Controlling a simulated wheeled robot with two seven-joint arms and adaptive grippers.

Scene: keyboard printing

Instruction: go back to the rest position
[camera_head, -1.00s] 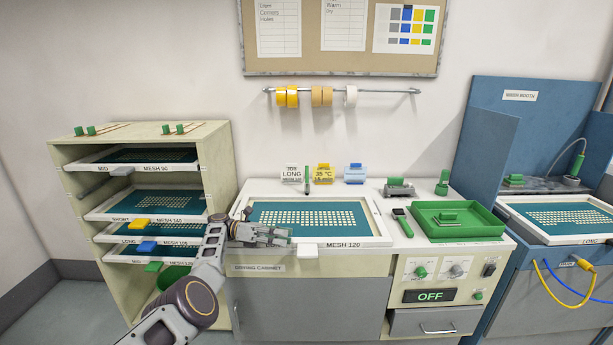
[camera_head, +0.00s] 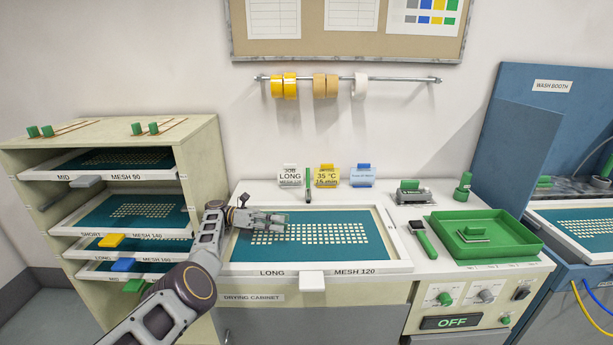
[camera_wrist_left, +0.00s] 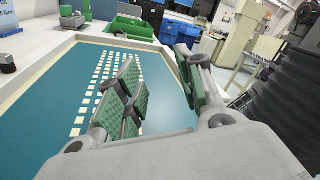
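My left gripper (camera_head: 280,222) hovers over the left part of the screen frame (camera_head: 395,243) labelled LONG, MESH 120, on the cabinet top. Its arm comes in from the lower left, past the rack. In the left wrist view the gripper's green-padded fingers (camera_wrist_left: 160,92) stand apart with nothing between them. The screen's teal mesh with pale key openings (camera_wrist_left: 62,92) lies below them. The gap between fingers and mesh is hard to judge. My right gripper is not in view.
A rack (camera_head: 205,150) holding several screens stands at the left, close to my left arm. A green tray (camera_head: 520,247) and a green-handled tool (camera_head: 424,240) lie right of the screen. Small job cards (camera_head: 327,177) stand behind it. A blue wash booth (camera_head: 545,130) is at the right.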

